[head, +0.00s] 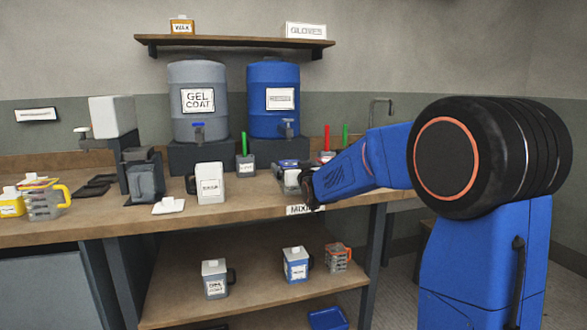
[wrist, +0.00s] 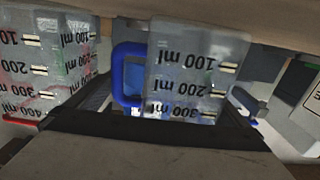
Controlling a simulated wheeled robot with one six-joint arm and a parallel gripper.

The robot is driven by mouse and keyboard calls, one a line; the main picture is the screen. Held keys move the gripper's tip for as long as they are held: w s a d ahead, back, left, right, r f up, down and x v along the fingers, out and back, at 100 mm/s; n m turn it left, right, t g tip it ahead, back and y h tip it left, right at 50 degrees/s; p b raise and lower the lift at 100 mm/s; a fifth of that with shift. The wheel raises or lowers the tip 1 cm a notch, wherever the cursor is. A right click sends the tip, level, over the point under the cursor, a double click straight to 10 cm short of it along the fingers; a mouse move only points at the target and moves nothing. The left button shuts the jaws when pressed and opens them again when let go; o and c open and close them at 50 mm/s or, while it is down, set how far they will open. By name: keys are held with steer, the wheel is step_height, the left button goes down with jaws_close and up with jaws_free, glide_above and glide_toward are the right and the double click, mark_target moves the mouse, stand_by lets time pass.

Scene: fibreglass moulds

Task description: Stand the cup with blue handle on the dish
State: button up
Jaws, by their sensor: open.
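The cup with blue handle (wrist: 185,75) is a clear measuring cup with black ml marks. It appears upside down in the wrist view, with its blue handle on the left. My gripper (wrist: 170,112) is open, with dark fingers on either side of the cup's near part; I cannot tell whether they touch it. In the head view my gripper (head: 306,187) is at the bench's front edge, partly hiding a pale vessel that seems to be this cup (head: 291,178). I cannot pick out the dish for certain.
Another clear measuring cup (wrist: 40,60) is at left in the wrist view. A white jug (head: 209,184) and a flat white item (head: 169,205) are on the bench (head: 245,205). Grey (head: 197,100) and blue (head: 273,98) drums stand behind. The lower shelf (head: 260,285) holds several containers.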

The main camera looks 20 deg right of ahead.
steer(key=s, duration=1.2)
